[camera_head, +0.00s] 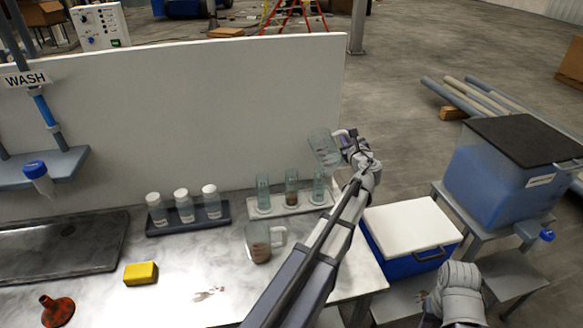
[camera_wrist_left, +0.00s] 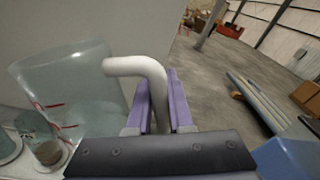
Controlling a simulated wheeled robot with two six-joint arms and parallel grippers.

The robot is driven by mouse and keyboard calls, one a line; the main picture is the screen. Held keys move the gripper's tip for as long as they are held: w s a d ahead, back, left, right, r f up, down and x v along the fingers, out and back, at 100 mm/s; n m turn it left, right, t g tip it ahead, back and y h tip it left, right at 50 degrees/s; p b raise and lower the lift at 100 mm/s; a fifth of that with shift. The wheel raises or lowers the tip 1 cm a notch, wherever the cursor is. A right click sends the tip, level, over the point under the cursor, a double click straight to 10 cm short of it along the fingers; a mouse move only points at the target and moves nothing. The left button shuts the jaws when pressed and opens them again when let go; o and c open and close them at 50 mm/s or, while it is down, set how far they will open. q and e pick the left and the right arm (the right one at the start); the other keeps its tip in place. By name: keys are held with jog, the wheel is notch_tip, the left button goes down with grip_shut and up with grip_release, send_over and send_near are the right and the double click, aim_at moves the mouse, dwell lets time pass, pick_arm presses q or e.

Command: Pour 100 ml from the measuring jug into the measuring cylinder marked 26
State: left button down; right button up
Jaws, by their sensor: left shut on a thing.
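My left gripper (camera_head: 352,152) is shut on the handle of a clear measuring jug (camera_head: 323,148), held tilted above the right end of the cylinder rack. In the left wrist view the purple fingers (camera_wrist_left: 160,108) grip the pale handle (camera_wrist_left: 150,72), and the jug (camera_wrist_left: 65,85) shows red marks. How much the jug holds is unclear. Three clear measuring cylinders stand upright: left (camera_head: 263,190), middle (camera_head: 291,187) with brown contents, and right (camera_head: 318,185). Their numbers are not readable. A second jug (camera_head: 258,242) with brown contents stands on the bench. My right gripper's fingers do not show.
The cylinders stand on a white rack (camera_head: 282,208) before a white panel (camera_head: 200,110). A dark tray (camera_head: 188,226) of white-capped bottles is left of it. A yellow sponge (camera_head: 140,273) and red funnel (camera_head: 57,310) lie front left. A blue cooler (camera_head: 412,232) stands right of the bench.

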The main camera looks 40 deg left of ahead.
aim_at(321, 133)
pick_arm(q)
jog(key=shift+s+a+r+n+p, duration=0.15)
jog(key=shift+r+n+p, duration=0.05)
jog(key=shift+r, duration=0.2)
jog(key=shift+s+a+r+n+p, duration=0.1)
jog(key=shift+a+r+n+p, duration=0.1)
jog(key=shift+r, duration=0.2)
jog(key=shift+s+a+f, duration=0.2)
jog(key=shift+a+f, duration=0.05)
jog(key=shift+s+a+r+n+h, duration=0.15)
jog(key=shift+s+a+n+h, duration=0.2)
jog(key=shift+a+n, duration=0.35)
jog(key=shift+s+a+r+n+p, duration=0.1)
jog(key=shift+s+r+n+p, duration=0.1)
jog(key=shift+n+p, duration=0.4)
jog(key=shift+s+a+r+n+h+p, duration=0.1)
jog(key=shift+s+a+n+h+p, duration=0.3)
jog(key=shift+n, duration=0.4)
jog(key=shift+s+a+r+n+h+p, duration=0.15)
jog(key=shift+a+n, duration=0.35)
jog(key=shift+n, duration=0.3)
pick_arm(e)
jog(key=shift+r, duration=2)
pick_arm(q)
jog(key=shift+s+a+f+n+b, duration=0.2)
jog(key=shift+f+n+b, duration=0.1)
jog(key=shift+f, duration=0.15)
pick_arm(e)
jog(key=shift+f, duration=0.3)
